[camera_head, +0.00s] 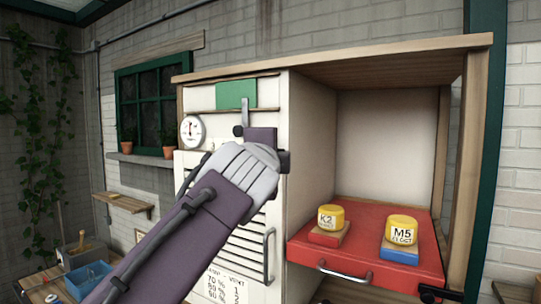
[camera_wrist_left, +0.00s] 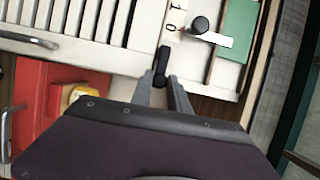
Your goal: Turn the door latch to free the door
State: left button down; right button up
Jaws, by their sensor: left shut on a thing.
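The door (camera_head: 258,222) is white and slatted, on the left part of the cabinet, and looks closed in the head view. Its slats (camera_wrist_left: 95,20) fill the upper left of the left wrist view. A small black latch (camera_wrist_left: 162,62) sits beside the slats near printed marks. My left gripper (camera_wrist_left: 166,84) has its fingertips at the latch and is shut on it. In the head view my left gripper (camera_head: 266,140) is against the upper door area, and my wrist hides the latch. I see no clear right gripper.
A black knob with a pale lever (camera_wrist_left: 200,25) is close to the latch, beside a green panel (camera_wrist_left: 239,30). A red drawer (camera_head: 365,245) on the right carries two yellow-topped blocks (camera_head: 331,218). A metal handle (camera_head: 268,255) stands out from the door.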

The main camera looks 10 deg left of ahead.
pick_arm(q)
jog(key=c, duration=1.3)
grip_release()
